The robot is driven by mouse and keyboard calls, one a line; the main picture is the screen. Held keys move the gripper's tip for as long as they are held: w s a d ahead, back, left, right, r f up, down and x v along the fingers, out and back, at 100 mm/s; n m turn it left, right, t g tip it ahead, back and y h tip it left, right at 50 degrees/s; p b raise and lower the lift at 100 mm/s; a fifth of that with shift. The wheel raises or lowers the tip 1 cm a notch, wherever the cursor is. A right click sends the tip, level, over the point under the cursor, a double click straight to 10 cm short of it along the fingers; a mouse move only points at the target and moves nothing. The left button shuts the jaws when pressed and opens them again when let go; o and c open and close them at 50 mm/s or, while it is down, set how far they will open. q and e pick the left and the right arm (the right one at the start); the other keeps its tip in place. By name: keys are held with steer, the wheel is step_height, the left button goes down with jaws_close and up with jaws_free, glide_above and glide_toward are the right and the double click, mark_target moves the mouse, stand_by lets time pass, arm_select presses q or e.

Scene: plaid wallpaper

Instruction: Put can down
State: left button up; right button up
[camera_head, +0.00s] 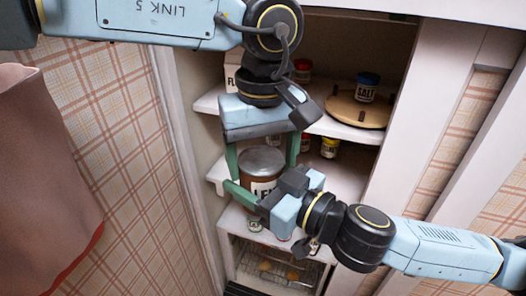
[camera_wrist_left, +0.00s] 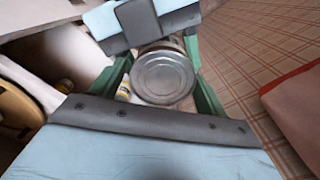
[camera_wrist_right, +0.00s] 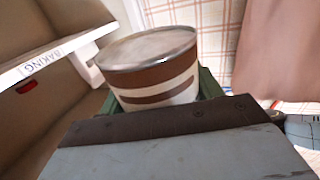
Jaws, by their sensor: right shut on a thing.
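The can (camera_head: 262,163) is brown and cream with a metal lid and a partly hidden label. It is upright in front of the cabinet shelves. My right gripper (camera_head: 254,198) is shut on it from the side, low on its body. The can fills the space between the fingers in the right wrist view (camera_wrist_right: 152,72). My left gripper (camera_head: 262,152) points down from above, its green fingers spread open on either side of the can. The left wrist view shows the round lid (camera_wrist_left: 163,77) between these fingers. The can's underside is hidden.
A wooden turntable (camera_head: 347,108) with a salt jar (camera_head: 367,87) is on the upper shelf at right. A yellow jar (camera_head: 329,147) and a red-lidded jar (camera_head: 302,70) stand on shelves. A wire rack (camera_head: 270,262) is below. A brown cloth (camera_head: 45,170) hangs at left.

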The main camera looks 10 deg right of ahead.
arm_select(q)
steer(key=c, duration=0.9)
steer(key=shift+d, duration=0.1)
steer(key=shift+c, duration=0.2)
arm_select(e)
steer(key=o, duration=1.3)
steer(key=shift+o, duration=0.2)
